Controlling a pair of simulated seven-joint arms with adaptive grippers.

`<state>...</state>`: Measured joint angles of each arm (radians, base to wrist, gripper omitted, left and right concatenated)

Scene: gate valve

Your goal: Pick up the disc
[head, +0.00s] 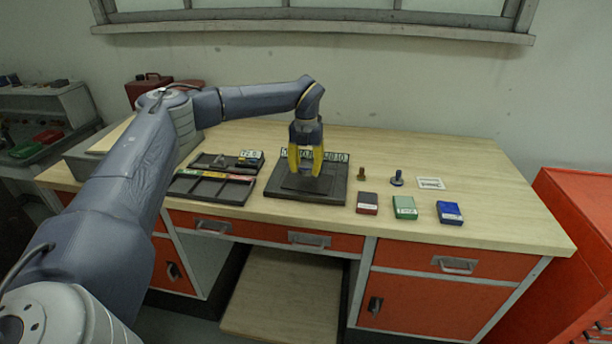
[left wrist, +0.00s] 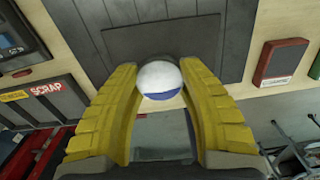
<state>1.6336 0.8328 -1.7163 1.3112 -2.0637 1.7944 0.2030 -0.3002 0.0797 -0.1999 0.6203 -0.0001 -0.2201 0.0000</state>
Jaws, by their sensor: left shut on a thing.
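My left gripper (head: 305,172) points down over the dark mat (head: 335,193) on the workbench, its yellow fingers low over it. In the left wrist view its two fingers stand either side of a small round piece, white with a blue lower edge, which I take to be the disc (left wrist: 159,78). The fingers are shut on it near their tips. A dark rounded shape shows just behind the disc; I cannot tell whether they touch. In the head view the disc is not distinguishable between the fingers. My right gripper is not in view.
A black divided tray (head: 208,189) lies left of the mat. To the right are a brown part (head: 361,174), a blue-grey part (head: 397,178), and red (head: 367,203), green (head: 405,207) and blue (head: 449,212) boxes. The bench's right end is clear.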

